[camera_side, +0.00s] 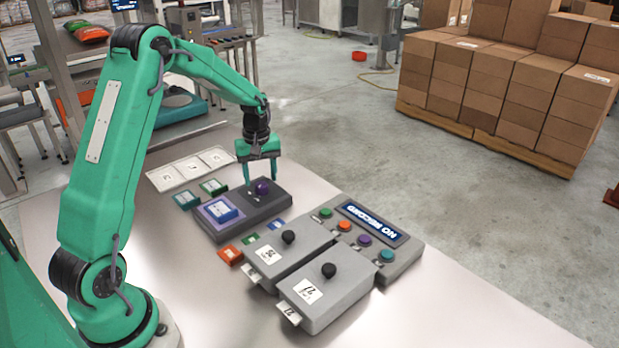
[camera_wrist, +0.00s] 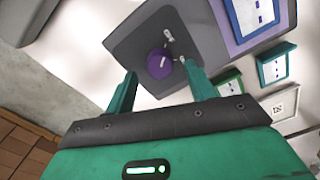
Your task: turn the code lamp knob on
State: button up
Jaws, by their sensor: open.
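A round purple knob (camera_side: 262,187) stands on the right part of a dark grey box (camera_side: 272,207). In the wrist view the knob (camera_wrist: 158,66) has a short pale pointer line, and two small white marks sit beside it on the box top (camera_wrist: 130,45). One mark is by the right fingertip. My gripper (camera_side: 261,179) is open and points down over the knob. In the wrist view its fingertips (camera_wrist: 159,76) lie on either side of the knob with gaps. I cannot tell their exact height or whether either touches it. No lit lamp is clear.
Two grey boxes with black knobs (camera_side: 288,237) (camera_side: 328,270) stand nearer. Small coloured blocks and white cards (camera_side: 190,170) lie around.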

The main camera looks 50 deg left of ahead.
jog(key=shift+f, duration=1.05)
jog(key=shift+c, duration=0.4)
jog(key=c, duration=0.9)
jog(key=shift+m, duration=0.4)
jog(key=m, duration=0.9)
jog(key=shift+m, duration=0.3)
jog(key=shift+r+m, duration=0.1)
jog(key=shift+m, duration=1.8)
